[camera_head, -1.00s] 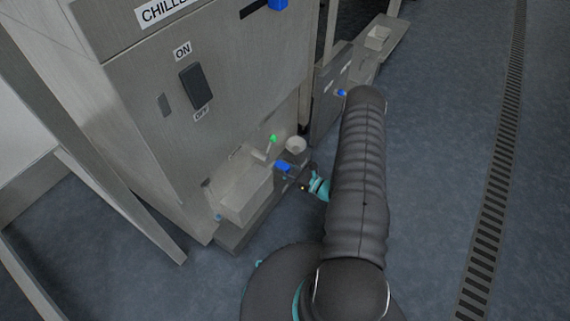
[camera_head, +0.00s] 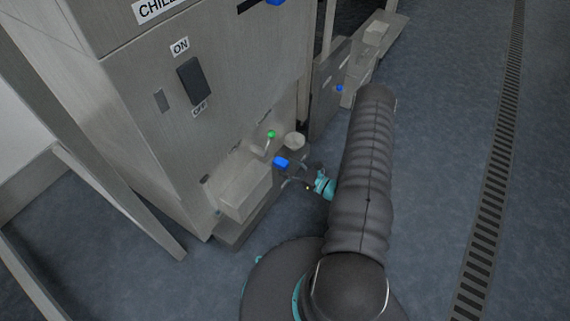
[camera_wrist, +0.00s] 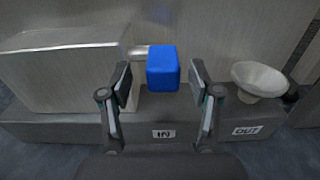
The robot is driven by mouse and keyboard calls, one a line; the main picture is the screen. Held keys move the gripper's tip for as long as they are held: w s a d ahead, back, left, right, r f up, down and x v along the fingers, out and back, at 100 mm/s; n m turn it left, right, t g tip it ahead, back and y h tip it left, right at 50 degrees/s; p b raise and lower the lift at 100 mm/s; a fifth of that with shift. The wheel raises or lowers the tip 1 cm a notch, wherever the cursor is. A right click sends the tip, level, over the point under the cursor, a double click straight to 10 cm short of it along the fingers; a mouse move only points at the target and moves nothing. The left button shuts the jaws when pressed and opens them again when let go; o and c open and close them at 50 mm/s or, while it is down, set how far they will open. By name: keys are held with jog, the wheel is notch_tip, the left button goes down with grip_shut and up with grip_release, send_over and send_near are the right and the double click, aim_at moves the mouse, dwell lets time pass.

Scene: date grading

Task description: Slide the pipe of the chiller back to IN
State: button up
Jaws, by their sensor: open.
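The blue block (camera_wrist: 163,68) sits on the end of a short silver pipe (camera_wrist: 138,52) in the wrist view. It appears above the IN label (camera_wrist: 164,133), left of the OUT label (camera_wrist: 246,130). The block (camera_head: 281,162) also shows low on the chiller (camera_head: 140,75) in the head view. My gripper (camera_wrist: 160,82) is open, with one finger on each side of the block and visible gaps to both. In the head view my gripper (camera_head: 302,181) is just right of the block, partly hidden by my arm.
A pale metal box (camera_wrist: 65,75) stands left of the block and a funnel-like bowl (camera_wrist: 260,80) close on its right. A green-tipped lever (camera_head: 271,134) is behind the block. A black switch (camera_head: 195,81) is on the chiller front. Open floor (camera_head: 435,150) lies to the right.

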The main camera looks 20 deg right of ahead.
jog(key=v, duration=0.9)
jog(key=shift+s, duration=0.1)
